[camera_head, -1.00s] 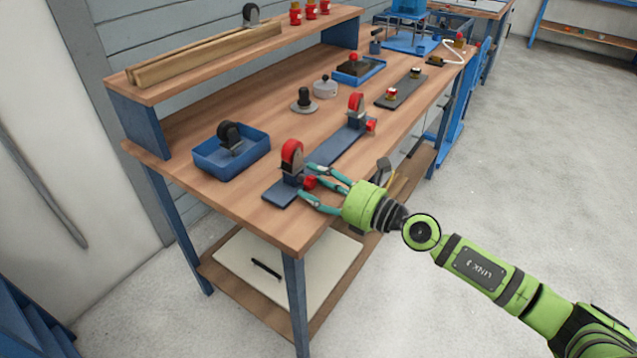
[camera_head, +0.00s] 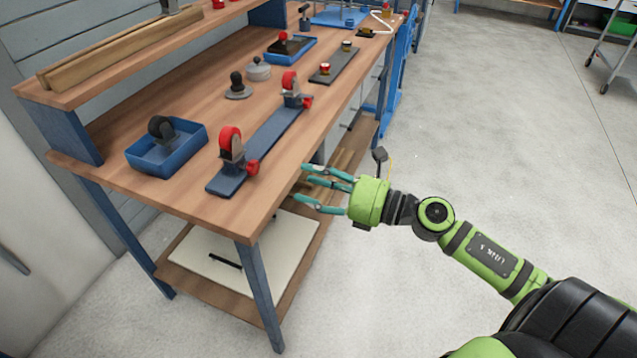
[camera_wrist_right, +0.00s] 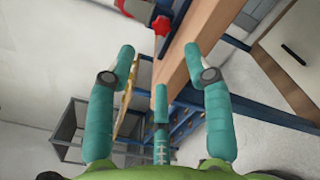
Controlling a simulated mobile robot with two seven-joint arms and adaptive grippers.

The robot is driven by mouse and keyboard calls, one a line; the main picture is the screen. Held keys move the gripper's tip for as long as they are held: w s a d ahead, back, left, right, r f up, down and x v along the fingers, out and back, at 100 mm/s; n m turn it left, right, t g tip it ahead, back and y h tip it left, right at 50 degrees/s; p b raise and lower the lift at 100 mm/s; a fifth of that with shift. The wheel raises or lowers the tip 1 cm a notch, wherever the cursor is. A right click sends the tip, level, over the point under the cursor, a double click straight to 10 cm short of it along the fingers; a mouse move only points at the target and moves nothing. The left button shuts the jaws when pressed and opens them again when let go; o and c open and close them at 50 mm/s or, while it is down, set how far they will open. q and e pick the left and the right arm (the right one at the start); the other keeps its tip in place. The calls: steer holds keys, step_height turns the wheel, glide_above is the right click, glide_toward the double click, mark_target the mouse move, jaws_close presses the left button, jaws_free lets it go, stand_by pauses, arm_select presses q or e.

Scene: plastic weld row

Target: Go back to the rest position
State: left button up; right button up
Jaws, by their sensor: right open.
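My right gripper (camera_head: 322,188) is open and empty. In the head view it shows off the right edge of the workbench (camera_head: 215,215), apart from the things on the top. In the right wrist view its teal fingers (camera_wrist_right: 165,75) are spread with nothing between them. The nearest thing is a blue plate (camera_head: 262,142) carrying two red-wheeled casters, the near one (camera_head: 231,145) and the far one (camera_head: 291,84), each with a red knob beside it. My left gripper is not in view.
A blue tray (camera_head: 190,150) holds a black-wheeled caster. A dark strip (camera_head: 338,66), a grey lidded pot (camera_head: 258,70) and another blue tray (camera_head: 308,52) stand farther back. A lower shelf (camera_head: 185,282) runs under the bench. The floor (camera_head: 500,130) to the right is clear.

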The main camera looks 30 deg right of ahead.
steer(key=shift+s+d, duration=0.25)
steer(key=shift+s, duration=0.05)
stand_by(0.4)
